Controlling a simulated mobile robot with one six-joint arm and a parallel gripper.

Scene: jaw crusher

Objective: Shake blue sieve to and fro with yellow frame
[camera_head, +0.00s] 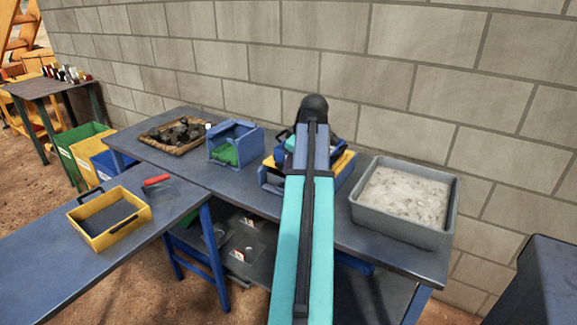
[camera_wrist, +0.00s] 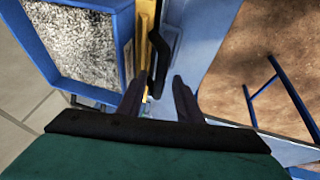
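The blue sieve (camera_wrist: 124,38) shows in the wrist view at upper left, with a blue rim around a grey, speckled inside. A strip of the yellow frame (camera_wrist: 143,22) runs along its right side. A black handle (camera_wrist: 161,48) stands at that strip. My gripper (camera_wrist: 160,82) is open, its two dark fingers apart, with the handle's lower end between or just beyond the tips; I cannot tell whether they touch. In the head view the yellow frame (camera_head: 342,162) and blue parts stand on the back table, largely hidden behind my arm, which also hides the fingers.
A grey tub (camera_head: 360,213) of pale material stands right of the sieve. A blue box (camera_head: 225,158) with green inside and a tray (camera_head: 152,146) of dark rocks stand left. A yellow sieve (camera_head: 86,243) and a red-handled tool (camera_head: 157,181) lie on the front-left table (camera_head: 60,287). A block wall is behind.

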